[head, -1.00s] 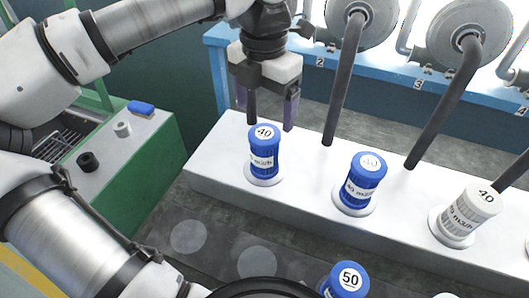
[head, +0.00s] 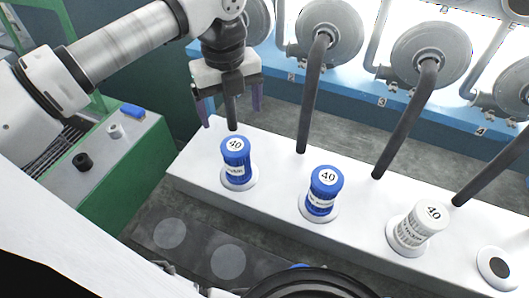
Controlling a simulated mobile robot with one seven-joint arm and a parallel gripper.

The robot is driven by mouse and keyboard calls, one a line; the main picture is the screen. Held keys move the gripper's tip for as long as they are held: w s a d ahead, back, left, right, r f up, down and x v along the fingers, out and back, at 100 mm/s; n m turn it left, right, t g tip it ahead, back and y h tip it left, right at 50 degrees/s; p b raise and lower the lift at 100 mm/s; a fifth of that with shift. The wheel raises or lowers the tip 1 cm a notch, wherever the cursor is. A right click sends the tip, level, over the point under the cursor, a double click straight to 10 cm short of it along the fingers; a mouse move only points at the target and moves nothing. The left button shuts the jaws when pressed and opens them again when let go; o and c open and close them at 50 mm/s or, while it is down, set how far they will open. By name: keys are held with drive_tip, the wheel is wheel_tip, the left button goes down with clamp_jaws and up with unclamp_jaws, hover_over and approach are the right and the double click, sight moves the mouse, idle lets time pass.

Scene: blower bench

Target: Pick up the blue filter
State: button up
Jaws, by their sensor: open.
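Two blue filters with white caps marked 40 sit upright in round white seats: the left blue filter (head: 236,168) and the middle blue filter (head: 323,196). A third blue thing (head: 300,267) barely shows at the bottom edge, mostly hidden. My gripper (head: 230,108) is open and empty, fingers pointing down, just above and behind the left blue filter's top in the picture. It appears apart from the filter; the exact gap in depth cannot be told.
A white filter (head: 416,230) marked 40 stands to the right on the white bench (head: 275,160), beside an empty-looking seat (head: 497,268). Dark pipes (head: 313,95) rise behind to the blowers. A green-sided cabinet (head: 140,165) holds small knobs at left.

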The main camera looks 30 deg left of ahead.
sight(235, 144)
wheel_tip(235, 144, down, 9)
drive_tip(key=b, duration=0.4)
drive_tip(key=shift+r, duration=0.2)
drive_tip(key=shift+s+d+f+b, duration=0.15)
drive_tip(key=shift+f+b, duration=0.8)
drive_tip(key=shift+f, duration=1.75)
drive_tip(key=shift+r, duration=0.1)
drive_tip(key=shift+c, duration=0.5)
